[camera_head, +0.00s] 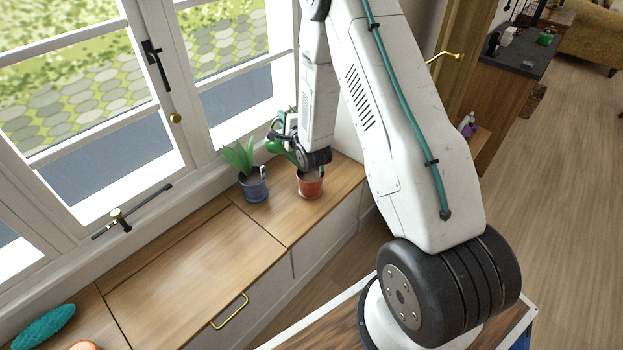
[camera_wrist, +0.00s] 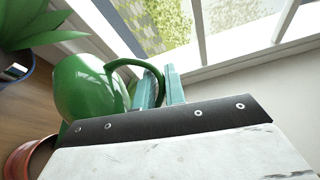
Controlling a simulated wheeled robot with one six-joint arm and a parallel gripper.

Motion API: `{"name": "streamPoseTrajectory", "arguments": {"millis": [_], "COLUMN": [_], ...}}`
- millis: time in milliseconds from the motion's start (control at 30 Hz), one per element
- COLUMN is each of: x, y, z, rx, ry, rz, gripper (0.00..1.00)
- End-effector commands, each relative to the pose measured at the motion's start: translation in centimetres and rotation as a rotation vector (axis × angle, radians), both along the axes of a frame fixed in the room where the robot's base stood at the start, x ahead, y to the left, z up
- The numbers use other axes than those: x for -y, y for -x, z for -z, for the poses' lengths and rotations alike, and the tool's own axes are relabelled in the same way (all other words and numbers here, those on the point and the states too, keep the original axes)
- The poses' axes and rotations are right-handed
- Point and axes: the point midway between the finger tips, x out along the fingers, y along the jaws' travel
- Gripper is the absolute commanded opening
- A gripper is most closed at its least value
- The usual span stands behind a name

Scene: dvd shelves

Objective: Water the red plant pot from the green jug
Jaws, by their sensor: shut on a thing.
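The green jug (camera_wrist: 82,92) fills the left of the wrist view, with its handle curving right to my gripper (camera_wrist: 158,88). The teal fingers are shut on that handle. In the head view the jug (camera_head: 277,147) is small and partly hidden by my wrist, held above the counter just behind and left of the red plant pot (camera_head: 310,187). The red pot stands upright on the wooden counter, its top partly covered by my wrist. In the wrist view its rim (camera_wrist: 22,158) shows below the jug, at the lower left. I see no water, and the jug's tilt is unclear.
A blue pot (camera_head: 254,188) with a leafy green plant (camera_head: 240,155) stands close left of the red pot. The window (camera_head: 225,90) rises behind the counter. The counter (camera_head: 195,262) is clear in the middle; a teal object (camera_head: 43,327) lies at far left.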

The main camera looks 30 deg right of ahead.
Motion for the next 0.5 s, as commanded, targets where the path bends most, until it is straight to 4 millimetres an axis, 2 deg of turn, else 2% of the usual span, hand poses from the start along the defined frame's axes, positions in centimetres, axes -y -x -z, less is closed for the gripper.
{"name": "streamPoseTrajectory", "arguments": {"millis": [500], "x": [-0.39], "y": [-0.76], "z": [-0.03], "rx": [0.012], "ry": [-0.010], "rz": [0.001], "gripper": [0.00]}}
